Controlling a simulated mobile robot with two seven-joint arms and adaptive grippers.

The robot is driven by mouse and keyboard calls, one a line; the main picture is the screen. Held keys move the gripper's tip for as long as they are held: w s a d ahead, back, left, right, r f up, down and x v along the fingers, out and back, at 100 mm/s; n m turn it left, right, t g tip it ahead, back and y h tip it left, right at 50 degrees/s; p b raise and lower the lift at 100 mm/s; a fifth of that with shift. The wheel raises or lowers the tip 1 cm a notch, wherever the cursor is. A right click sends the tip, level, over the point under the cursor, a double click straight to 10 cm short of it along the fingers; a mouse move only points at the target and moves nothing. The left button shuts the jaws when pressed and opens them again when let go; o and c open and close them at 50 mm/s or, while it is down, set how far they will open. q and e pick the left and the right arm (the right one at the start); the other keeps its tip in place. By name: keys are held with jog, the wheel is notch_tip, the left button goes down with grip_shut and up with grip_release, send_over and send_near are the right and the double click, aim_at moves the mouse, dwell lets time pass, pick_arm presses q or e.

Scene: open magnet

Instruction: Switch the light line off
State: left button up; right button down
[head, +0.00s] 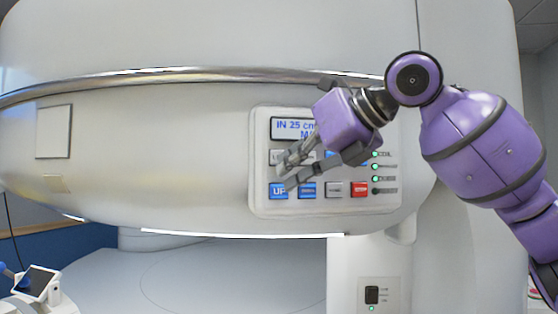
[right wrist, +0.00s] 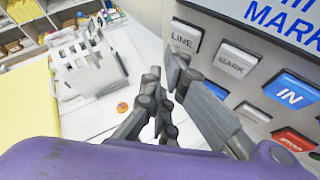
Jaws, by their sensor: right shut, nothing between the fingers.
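The control panel (head: 260,123) is on the front of the large white magnet. In the right wrist view, the grey LINE button (right wrist: 185,37) is at the panel's upper left; in the head view it is partly hidden by my gripper (head: 274,157). A second grey button (right wrist: 235,60) sits to its right. My right gripper (head: 285,172) is shut and empty, in front of the panel's left side. In the right wrist view its fingertips (right wrist: 166,78) are just below the LINE button; whether they touch the panel cannot be told. My left gripper is not in view.
The blue UP button (head: 279,191), the red STOP button (head: 359,190) and other buttons are close by. Several green lights (head: 375,154) glow on the panel's right. A black switch (head: 371,295) is lower down. White equipment (right wrist: 90,62) stands left of the gripper.

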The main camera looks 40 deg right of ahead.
jog(key=shift+s, duration=0.1)
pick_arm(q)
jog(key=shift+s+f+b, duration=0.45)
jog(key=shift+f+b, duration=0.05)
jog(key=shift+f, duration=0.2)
pick_arm(e)
jog(key=shift+s+a, duration=0.35)
jog(key=shift+s, duration=0.4)
jog(key=shift+s+a, duration=0.3)
jog(key=shift+s, duration=0.45)
jog(key=shift+s+a, duration=0.35)
jog(key=shift+s, duration=0.4)
